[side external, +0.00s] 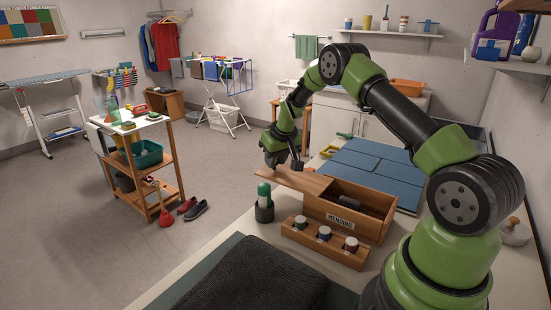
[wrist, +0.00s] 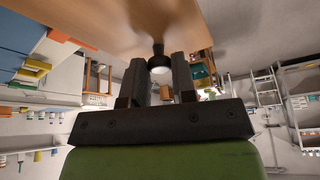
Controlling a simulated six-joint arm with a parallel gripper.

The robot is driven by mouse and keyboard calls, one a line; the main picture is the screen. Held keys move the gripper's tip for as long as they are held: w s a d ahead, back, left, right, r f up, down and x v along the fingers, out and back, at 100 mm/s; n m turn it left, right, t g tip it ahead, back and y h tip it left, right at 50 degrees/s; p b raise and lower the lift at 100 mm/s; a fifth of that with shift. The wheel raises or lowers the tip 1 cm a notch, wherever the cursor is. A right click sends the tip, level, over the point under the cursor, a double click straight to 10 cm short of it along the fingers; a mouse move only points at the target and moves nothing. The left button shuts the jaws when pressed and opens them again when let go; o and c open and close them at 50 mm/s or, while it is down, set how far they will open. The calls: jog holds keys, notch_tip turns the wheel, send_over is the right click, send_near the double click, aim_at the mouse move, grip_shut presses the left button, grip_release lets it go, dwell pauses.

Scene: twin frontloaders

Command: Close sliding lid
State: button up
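The wooden mending box (side external: 345,215) stands on the worktop with its top partly uncovered and a dark item inside. Its flat wooden lid (side external: 290,181) is slid out to the left, its far end hanging past the box. In the wrist view the lid (wrist: 115,22) fills the top of the picture, and a dark knob with a pale round cap (wrist: 158,64) sticks out from it. My gripper (side external: 282,166) is at the lid's outer end.
A wooden rack (side external: 325,242) with several spools stands in front of the box. A green-capped bottle in a dark cup (side external: 264,203) stands close to the lid's near side. Blue panels (side external: 365,170) lie behind the box; a dark folded cloth (side external: 250,278) lies in front.

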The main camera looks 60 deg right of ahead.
aim_at(297, 176)
grip_shut()
jog(key=shift+s, duration=4)
jog(key=o, duration=0.7)
grip_release()
jog(key=shift+o, duration=0.2)
jog(key=v, duration=1)
